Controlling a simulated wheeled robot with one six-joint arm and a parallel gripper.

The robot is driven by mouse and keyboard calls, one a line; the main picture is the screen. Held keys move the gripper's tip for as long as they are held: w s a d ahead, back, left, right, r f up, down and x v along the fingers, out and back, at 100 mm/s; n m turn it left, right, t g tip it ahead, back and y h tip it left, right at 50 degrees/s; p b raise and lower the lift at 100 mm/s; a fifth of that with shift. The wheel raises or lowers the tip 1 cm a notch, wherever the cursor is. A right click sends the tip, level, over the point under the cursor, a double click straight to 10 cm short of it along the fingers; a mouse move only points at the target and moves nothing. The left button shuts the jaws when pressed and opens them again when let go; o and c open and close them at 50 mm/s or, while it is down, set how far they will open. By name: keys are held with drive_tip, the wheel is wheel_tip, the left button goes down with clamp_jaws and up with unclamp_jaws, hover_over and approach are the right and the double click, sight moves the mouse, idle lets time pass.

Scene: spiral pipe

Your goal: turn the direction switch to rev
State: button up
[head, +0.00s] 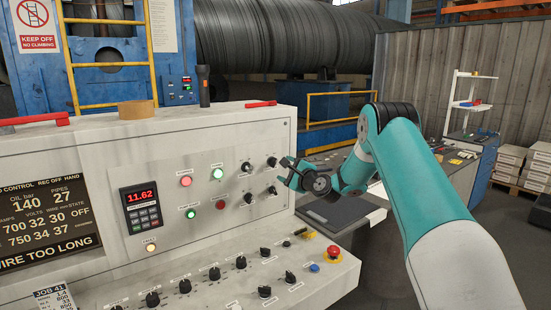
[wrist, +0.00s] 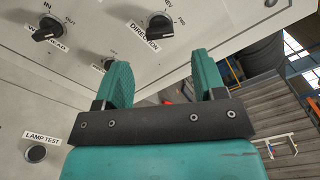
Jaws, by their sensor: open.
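The direction switch (wrist: 158,26) is a black rotary knob on the pale panel, labelled DIRECTION, with position words beside it. It is at the top of the wrist view, beyond my fingertips. I cannot tell for certain which word its pointer faces. My gripper (wrist: 164,72) is open, with two teal fingers apart and nothing between them. In the head view my gripper (head: 284,171) is just right of the panel's group of knobs, close to the right edge. The labels of those knobs are too small to read in the head view.
In the wrist view, an IN/OUT knob (wrist: 48,29) is left of the direction switch, and a lamp test button (wrist: 36,152) is lower left. The lower console has several knobs and a red emergency stop (head: 333,252).

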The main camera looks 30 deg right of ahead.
sight(275, 164)
drive_tip(key=w+p, duration=0.2)
drive_tip(key=w, duration=0.5)
drive_tip(key=shift+a, duration=0.15)
drive_tip(key=shift+c, duration=0.2)
drive_tip(key=c, duration=0.9)
